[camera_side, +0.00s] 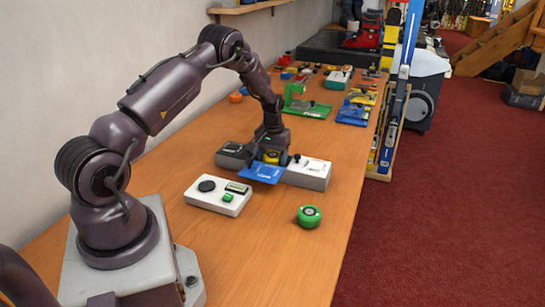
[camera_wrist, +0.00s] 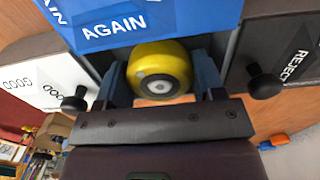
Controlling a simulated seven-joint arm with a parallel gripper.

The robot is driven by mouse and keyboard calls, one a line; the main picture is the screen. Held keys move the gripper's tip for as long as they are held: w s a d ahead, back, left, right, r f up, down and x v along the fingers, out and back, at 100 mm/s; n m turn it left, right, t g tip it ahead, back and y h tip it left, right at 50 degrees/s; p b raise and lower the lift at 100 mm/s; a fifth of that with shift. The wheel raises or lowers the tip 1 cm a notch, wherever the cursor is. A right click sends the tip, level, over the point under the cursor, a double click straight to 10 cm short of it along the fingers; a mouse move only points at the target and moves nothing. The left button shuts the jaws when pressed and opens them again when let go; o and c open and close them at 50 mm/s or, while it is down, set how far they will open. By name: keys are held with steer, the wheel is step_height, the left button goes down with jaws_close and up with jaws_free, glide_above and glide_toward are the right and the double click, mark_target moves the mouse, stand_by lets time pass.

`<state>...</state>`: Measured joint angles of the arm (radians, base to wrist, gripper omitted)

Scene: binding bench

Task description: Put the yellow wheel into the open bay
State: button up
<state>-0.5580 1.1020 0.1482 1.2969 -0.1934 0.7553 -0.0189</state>
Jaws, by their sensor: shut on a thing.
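The yellow wheel (camera_wrist: 160,70) sits between the two fingers of my gripper (camera_wrist: 158,78), which is shut on it. In the side view the wheel (camera_side: 271,157) shows under my gripper (camera_side: 270,152), at the middle of the sorting box. The blue AGAIN lid (camera_side: 262,173) is swung open toward the front; it also shows in the wrist view (camera_wrist: 150,22). The bay behind it is open, between the dark REJECT lid (camera_side: 236,153) and the white GOOD lid (camera_side: 309,169), both shut. I cannot tell whether the wheel touches the bay floor.
Green and blue fixtures (camera_side: 308,108) stand farther back. The front of the bench (camera_side: 270,265) is clear.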

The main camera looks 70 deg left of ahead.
steer(key=shift+f, duration=0.7)
steer(key=o, duration=1.1)
steer(key=shift+r, duration=5.8)
